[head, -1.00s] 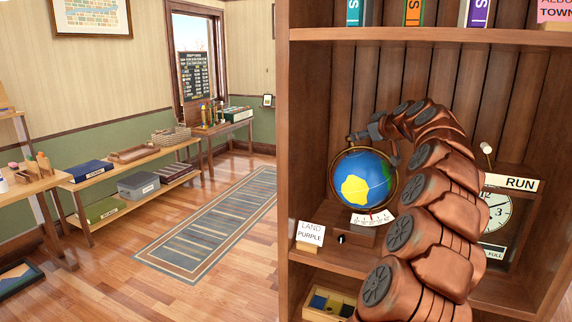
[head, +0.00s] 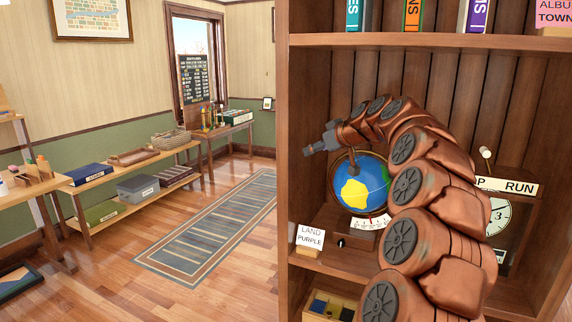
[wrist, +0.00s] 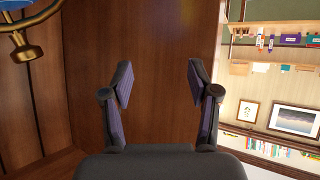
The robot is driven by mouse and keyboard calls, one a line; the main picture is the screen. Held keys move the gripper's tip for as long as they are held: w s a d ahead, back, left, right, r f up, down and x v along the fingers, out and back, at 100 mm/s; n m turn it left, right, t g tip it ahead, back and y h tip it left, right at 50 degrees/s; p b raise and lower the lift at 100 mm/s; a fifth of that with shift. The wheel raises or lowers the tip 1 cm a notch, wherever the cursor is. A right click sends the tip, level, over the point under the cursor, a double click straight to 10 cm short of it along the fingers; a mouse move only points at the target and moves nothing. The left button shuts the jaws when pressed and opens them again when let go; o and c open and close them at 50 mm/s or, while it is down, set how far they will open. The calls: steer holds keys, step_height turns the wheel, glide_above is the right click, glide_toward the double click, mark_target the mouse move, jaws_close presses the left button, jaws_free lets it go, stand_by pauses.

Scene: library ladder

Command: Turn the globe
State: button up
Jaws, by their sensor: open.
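The globe (head: 357,186) is blue with a yellow land patch and some green at its right. It sits in a ring mount on a brown base on the cabinet's middle shelf, with a white marked scale (head: 362,221) below it. My arm covers its right side. My gripper (head: 308,151) is up and to the left of the globe, apart from it, near the cabinet's left edge. In the wrist view my gripper (wrist: 160,82) is open with nothing between its fingers. A bit of the blue globe (wrist: 22,10) and its brass mount (wrist: 22,45) show at the upper left.
The cabinet's side wall (wrist: 160,40) lies beyond my fingers in the wrist view. A clock (head: 497,216) and a "RUN" sign (head: 519,187) are at the right. Books (head: 413,13) stand on the shelf above.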

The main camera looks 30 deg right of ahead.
steer(key=s+a+f+g+y, duration=0.1)
steer(key=a+f+y, duration=0.1)
steer(key=a, duration=0.9)
steer(key=shift+s+a+n+g, duration=0.15)
steer(key=shift+a+n+g, duration=0.15)
steer(key=shift+a+g, duration=0.1)
steer(key=shift+f, duration=0.1)
